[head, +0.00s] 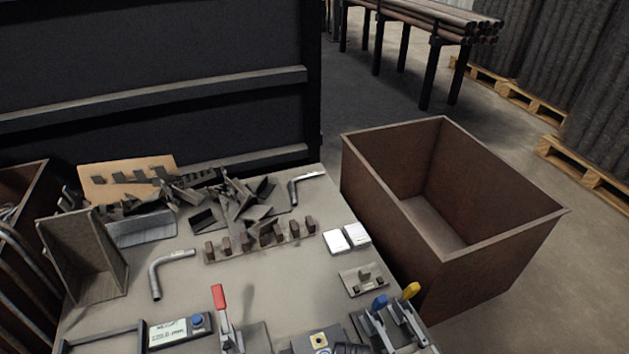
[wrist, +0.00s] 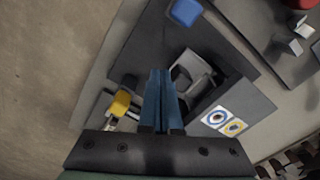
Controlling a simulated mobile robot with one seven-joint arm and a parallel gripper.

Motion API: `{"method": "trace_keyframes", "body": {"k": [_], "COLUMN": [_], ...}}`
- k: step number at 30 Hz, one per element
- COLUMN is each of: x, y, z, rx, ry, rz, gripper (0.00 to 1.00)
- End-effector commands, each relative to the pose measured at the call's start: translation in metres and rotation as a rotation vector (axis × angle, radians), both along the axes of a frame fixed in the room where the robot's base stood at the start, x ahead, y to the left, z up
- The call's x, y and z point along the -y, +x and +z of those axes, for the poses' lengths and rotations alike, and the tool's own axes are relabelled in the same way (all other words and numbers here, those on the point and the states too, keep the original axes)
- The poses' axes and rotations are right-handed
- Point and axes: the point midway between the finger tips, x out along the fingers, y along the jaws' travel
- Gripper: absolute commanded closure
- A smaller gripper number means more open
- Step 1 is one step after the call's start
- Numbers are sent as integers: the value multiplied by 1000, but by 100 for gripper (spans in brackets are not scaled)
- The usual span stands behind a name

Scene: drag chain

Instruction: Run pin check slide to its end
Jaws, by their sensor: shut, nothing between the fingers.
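My gripper (wrist: 160,100) has blue fingers pressed together with nothing between them. In the wrist view the fingertips are over a dark plate (wrist: 210,38), beside a grey bracket-like part (wrist: 190,75) and a dark block with two round ring labels (wrist: 225,122). I cannot tell whether they touch anything. A yellow knob (wrist: 120,103) is left of the fingers and a blue knob (wrist: 186,12) is above them. The labelled block (head: 318,341) shows at the bottom edge of the head view. No part is clearly identifiable as the pin check slide.
A red-handled clamp (head: 219,298) and clamps with blue (head: 380,302) and yellow (head: 411,291) handles stand on the bench (head: 250,282). A row of brown blocks (head: 262,240) and loose brackets lie behind. A brown open bin (head: 400,240) is at the right.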

Motion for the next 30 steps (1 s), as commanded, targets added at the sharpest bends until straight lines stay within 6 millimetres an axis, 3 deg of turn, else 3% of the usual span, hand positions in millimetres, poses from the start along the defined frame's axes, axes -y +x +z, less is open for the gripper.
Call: {"method": "trace_keyframes", "body": {"k": [18,30], "x": [0,0], "y": [0,2], "z": [52,54], "rx": [-1,4], "ry": [-1,-1], "rz": [1,1], "gripper": [100,100]}}
